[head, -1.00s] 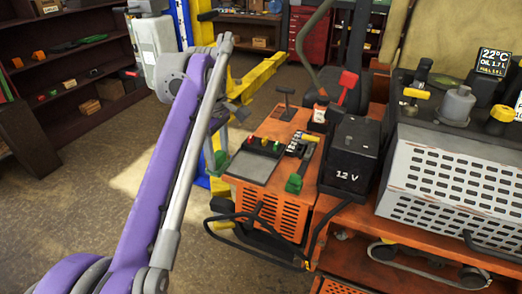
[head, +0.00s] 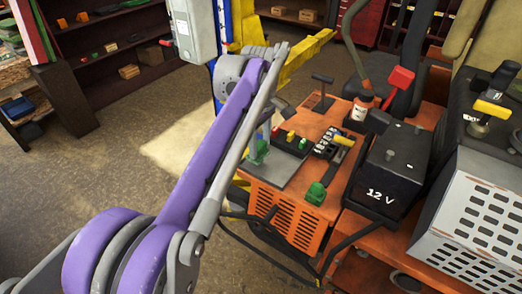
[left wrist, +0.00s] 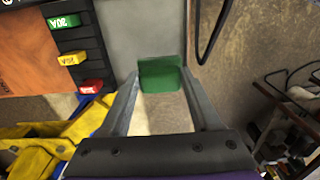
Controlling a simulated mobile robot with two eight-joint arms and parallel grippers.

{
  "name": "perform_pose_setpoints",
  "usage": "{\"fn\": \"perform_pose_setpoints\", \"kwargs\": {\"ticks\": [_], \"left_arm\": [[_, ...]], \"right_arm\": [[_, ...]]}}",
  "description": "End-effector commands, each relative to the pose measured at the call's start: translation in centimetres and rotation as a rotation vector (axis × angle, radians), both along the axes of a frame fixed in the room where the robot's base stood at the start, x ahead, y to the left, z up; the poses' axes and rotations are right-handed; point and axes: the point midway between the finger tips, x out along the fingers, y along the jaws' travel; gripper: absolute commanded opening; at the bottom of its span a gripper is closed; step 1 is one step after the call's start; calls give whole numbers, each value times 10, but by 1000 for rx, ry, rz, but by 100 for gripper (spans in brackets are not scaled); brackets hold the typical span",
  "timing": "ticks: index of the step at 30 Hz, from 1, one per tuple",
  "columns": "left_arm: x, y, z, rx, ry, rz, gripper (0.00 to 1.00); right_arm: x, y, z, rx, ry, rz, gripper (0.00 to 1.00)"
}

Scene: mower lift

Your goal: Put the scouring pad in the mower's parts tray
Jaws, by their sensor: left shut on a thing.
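The scouring pad (left wrist: 160,76) is a green block held between the fingers of my left gripper (left wrist: 162,92) in the left wrist view. In the head view, the pad (head: 258,153) and my left gripper (head: 262,140) are partly hidden by my purple arm. The mower's parts tray (head: 278,180) appears as a flat grey surface on the orange body. In the left wrist view, the pad overlaps the near edge of the grey tray (left wrist: 150,30); whether it touches the tray I cannot tell. My right gripper is not in view.
A black fuse block (left wrist: 75,45) with coloured fuses borders the tray. A yellow lift arm (head: 290,65) is behind. The visible tray surface looks bare.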

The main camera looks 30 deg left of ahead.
Motion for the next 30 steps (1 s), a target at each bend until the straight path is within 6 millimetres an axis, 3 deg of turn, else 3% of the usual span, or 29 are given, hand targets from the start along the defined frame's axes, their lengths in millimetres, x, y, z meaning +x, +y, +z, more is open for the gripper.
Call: {"fn": "perform_pose_setpoints", "kwargs": {"ticks": [6, 17, 18, 23, 30], "left_arm": [[0, 0, -25, 0, 0, 0, 12], [0, 0, -29, 0, 1, 0, 12], [0, 0, -29, 0, 0, 0, 67], [0, 0, -29, 0, 0, 0, 94], [0, 0, -28, 0, 0, 0, 94]], "right_arm": [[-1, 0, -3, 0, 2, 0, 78], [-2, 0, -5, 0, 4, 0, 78], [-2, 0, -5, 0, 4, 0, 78], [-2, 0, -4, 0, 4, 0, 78], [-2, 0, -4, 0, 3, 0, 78]]}}
